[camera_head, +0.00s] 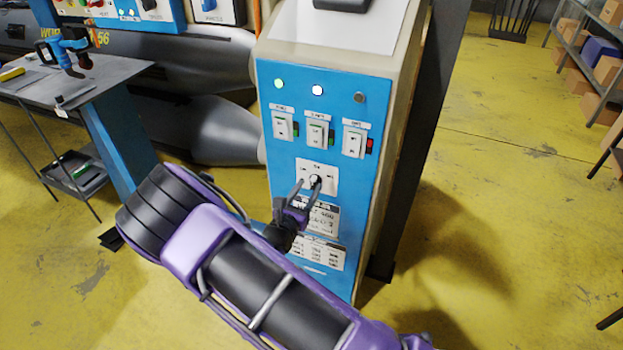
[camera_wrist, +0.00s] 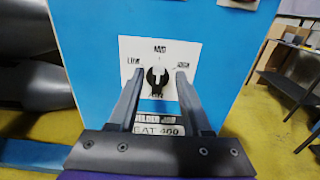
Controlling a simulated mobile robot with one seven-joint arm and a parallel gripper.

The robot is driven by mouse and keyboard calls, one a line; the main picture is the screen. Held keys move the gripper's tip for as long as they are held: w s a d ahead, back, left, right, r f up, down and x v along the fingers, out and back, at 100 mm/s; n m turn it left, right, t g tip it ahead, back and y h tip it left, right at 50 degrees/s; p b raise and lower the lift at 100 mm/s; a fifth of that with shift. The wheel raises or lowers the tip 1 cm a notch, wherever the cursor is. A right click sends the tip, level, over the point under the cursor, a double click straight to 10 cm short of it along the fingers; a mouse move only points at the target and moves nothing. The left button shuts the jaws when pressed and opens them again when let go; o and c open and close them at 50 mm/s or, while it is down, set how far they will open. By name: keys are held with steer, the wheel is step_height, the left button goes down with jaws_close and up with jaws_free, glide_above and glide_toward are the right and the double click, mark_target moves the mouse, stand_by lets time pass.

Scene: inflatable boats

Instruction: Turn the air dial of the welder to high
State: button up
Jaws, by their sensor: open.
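The welder (camera_head: 384,100) is a tall cabinet with a blue front panel. Its air dial (camera_head: 315,179) is a small black knob on a white plate, below three switches. In the wrist view the dial (camera_wrist: 157,79) has a light mark that seems to point up toward MID; LOW is printed at left and what looks like HIGH at right. My gripper (camera_head: 308,183) is open in front of the plate. In the wrist view its fingertips (camera_wrist: 158,77) stand on either side of the dial, with gaps visible. I cannot tell how far they are from the panel.
Three indicator lamps (camera_head: 317,90) sit above the switches (camera_head: 317,134). A workbench (camera_head: 110,72) with a blue tool stands at left. Grey inflatable tubes (camera_head: 200,125) lie behind. A shelf with boxes (camera_head: 604,68) is at right. The yellow floor right of the welder is largely clear.

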mark_target(314, 182)
steer(key=shift+x, duration=1.45)
steer(key=shift+a, duration=0.1)
steer(key=shift+c, duration=0.3)
jaws_close()
steer(key=shift+f, duration=0.1)
